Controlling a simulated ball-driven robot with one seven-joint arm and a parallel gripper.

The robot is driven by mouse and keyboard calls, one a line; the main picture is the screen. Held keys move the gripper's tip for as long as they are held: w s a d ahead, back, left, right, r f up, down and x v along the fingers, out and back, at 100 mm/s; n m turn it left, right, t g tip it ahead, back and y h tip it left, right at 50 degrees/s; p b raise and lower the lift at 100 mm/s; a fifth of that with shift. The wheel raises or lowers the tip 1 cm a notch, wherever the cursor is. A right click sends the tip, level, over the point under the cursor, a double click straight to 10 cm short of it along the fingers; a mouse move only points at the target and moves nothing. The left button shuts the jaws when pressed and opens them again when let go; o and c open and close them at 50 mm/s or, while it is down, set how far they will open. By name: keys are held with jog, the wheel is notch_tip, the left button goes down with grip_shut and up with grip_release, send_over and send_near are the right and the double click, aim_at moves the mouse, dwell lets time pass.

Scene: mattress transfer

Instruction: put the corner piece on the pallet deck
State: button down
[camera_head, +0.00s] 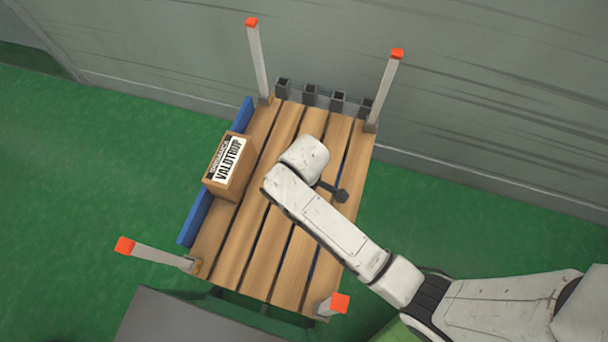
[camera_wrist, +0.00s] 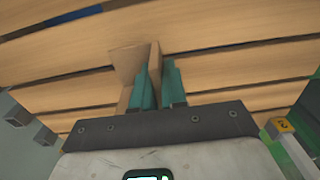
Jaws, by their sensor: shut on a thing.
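The corner piece (camera_wrist: 124,62) is a brown, cardboard-like angled piece in the wrist view. My gripper (camera_wrist: 157,80) is shut on it, with teal fingers on either side of one of its flat walls. The pallet deck (camera_head: 232,246) has light wooden planks with dark gaps; its planks (camera_wrist: 225,68) fill the wrist view behind the piece. I cannot tell whether the piece touches the planks. In the head view my arm reaches over the deck from the right and hides the fingers and the piece.
A cardboard box (camera_head: 229,166) labelled VALDTROP sits at the deck's left edge, by a blue rail (camera_head: 194,222). Posts with orange caps (camera_head: 257,62) stand at the deck's corners. Several dark square sockets (camera_head: 310,95) line the far edge, near the grey wall. The near-left planks are clear.

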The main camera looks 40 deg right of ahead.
jog(key=shift+w+f+b, duration=0.2)
jog(key=shift+f+b, duration=0.15)
jog(key=shift+f, duration=1.35)
jog(key=c, duration=1.2)
grip_release()
jog(key=shift+f, duration=0.15)
jog(key=shift+o, duration=0.2)
notch_tip(320, 180, up, 12)
jog(key=p, duration=0.2)
jog(key=shift+p, duration=0.35)
jog(key=s+d+r+m, duration=0.1)
jog(key=s+d+m, duration=0.2)
jog(key=s+d, duration=0.2)
jog(key=s+d+r+m+t, duration=0.1)
jog(key=s+d+m, duration=0.3)
jog(key=s, duration=0.6)
jog(key=shift+d+m, duration=0.3)
jog(key=shift+d, duration=0.05)
